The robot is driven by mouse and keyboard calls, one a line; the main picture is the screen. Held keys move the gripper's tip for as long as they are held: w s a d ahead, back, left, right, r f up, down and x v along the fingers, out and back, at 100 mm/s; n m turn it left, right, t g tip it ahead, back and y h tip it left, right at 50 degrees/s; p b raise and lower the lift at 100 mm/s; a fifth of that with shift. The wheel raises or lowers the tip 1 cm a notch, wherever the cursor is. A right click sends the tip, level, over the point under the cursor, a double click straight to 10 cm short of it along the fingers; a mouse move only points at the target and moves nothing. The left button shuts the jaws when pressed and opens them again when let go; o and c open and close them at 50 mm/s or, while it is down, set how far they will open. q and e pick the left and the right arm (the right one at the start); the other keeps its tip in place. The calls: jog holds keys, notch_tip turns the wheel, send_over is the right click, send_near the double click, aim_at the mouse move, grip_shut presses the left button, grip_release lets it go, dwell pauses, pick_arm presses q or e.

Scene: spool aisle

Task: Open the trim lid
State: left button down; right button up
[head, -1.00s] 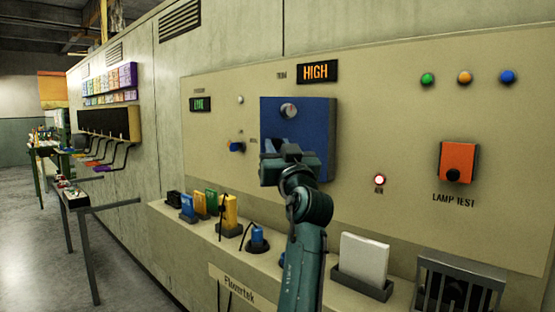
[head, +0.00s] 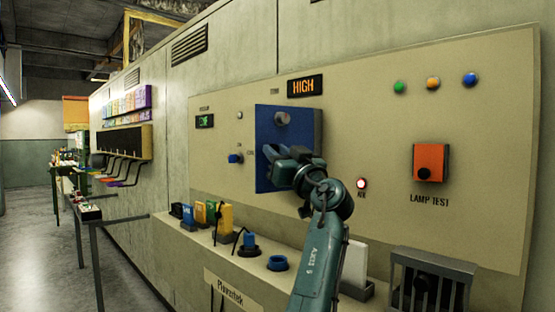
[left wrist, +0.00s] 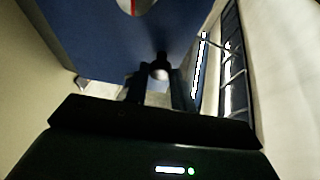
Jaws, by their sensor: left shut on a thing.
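The trim lid (head: 307,125) is a blue square cover on the beige panel, under the TRIM label and the orange HIGH display (head: 305,86). A round grey spot (head: 282,118), like a window, shows in its upper part. My left gripper (head: 274,153) is at the lid's lower front, covering part of it. In the left wrist view the lid (left wrist: 100,40) fills the top, and a small dark knob-like part (left wrist: 160,70) with a pale end lies between the fingers. The left gripper is shut on this part. I cannot tell whether the lid has swung. My right gripper is out of view.
A ledge below holds a yellow block (head: 225,217), blue sockets (head: 277,263) and a white plate (head: 354,258). A red lamp (head: 361,184) and an orange lamp-test box (head: 431,162) are to the right. The aisle floor (head: 40,260) is clear at left.

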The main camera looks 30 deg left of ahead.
pick_arm(q)
jog(key=shift+d+g, duration=0.25)
jog(key=shift+g, duration=0.05)
jog(key=shift+d, duration=0.1)
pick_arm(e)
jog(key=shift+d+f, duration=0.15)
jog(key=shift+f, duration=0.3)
pick_arm(q)
jog(key=shift+n, duration=0.3)
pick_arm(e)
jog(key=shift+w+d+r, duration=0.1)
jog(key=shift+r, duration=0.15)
pick_arm(q)
jog(key=c, duration=1.2)
grip_release()
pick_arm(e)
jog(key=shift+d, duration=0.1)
pick_arm(q)
jog(key=shift+s+d+f+g, duration=0.1)
jog(key=shift+d+f+g, duration=0.05)
jog(key=shift+d+g, duration=0.15)
jog(key=shift+b+v, duration=0.8)
jog(key=shift+v, duration=5.5)
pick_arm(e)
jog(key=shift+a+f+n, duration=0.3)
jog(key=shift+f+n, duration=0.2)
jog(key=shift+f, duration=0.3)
